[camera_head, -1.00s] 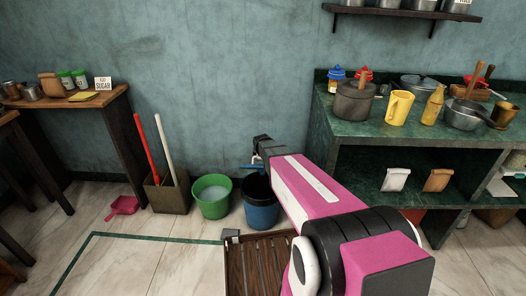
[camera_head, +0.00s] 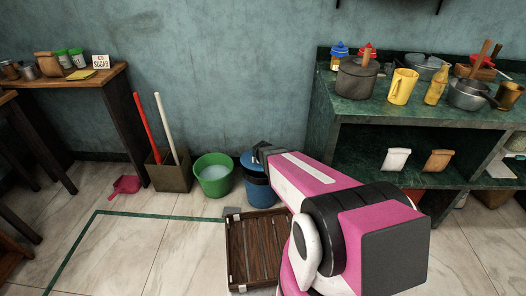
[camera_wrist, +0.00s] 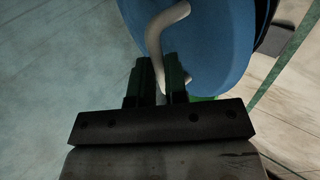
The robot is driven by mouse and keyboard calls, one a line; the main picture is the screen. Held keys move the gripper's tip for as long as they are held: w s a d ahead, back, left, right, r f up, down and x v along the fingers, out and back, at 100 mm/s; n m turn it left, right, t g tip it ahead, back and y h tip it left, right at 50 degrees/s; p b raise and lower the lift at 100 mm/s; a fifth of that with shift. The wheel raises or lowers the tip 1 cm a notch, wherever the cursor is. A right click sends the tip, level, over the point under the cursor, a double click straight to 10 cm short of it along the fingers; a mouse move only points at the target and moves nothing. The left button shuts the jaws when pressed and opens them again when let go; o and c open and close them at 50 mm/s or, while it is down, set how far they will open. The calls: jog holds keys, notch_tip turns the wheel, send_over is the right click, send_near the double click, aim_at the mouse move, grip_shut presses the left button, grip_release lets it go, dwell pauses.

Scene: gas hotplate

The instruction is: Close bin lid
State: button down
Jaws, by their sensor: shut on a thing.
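The blue bin (camera_head: 261,193) stands on the floor against the wall, right of the green bucket. Its blue lid (camera_head: 250,161) shows over the bin mouth, partly hidden by my gripper (camera_head: 262,151). A dark band shows between the lid and the blue bin body; I cannot tell whether the lid is fully seated. In the wrist view, the lid (camera_wrist: 205,45) fills the upper middle. Its pale curved handle (camera_wrist: 155,40) runs down between the two dark fingers of my gripper (camera_wrist: 161,62), which is shut on it.
A green bucket (camera_head: 213,180) stands close to the bin's left, with a brown box (camera_head: 170,173) of long handles beyond it. A wooden slatted crate (camera_head: 254,250) lies in front. A green counter (camera_head: 335,140) stands to the right. Open floor lies at left front.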

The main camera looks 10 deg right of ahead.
aim_at(262, 167)
jog(key=shift+s+a+f, duration=0.1)
jog(key=shift+s+f, duration=0.3)
jog(key=shift+f, duration=0.65)
jog(key=shift+s+a+f, duration=0.1)
jog(key=shift+s+f, duration=0.3)
jog(key=shift+f, duration=0.65)
jog(key=shift+s+a+f, duration=0.1)
jog(key=shift+s+f, duration=0.3)
jog(key=shift+f, duration=0.65)
jog(key=c, duration=1.1)
grip_release()
jog(key=shift+s, duration=0.1)
jog(key=shift+c, duration=0.2)
jog(key=shift+r, duration=0.1)
jog(key=v, duration=1)
jog(key=shift+r, duration=0.35)
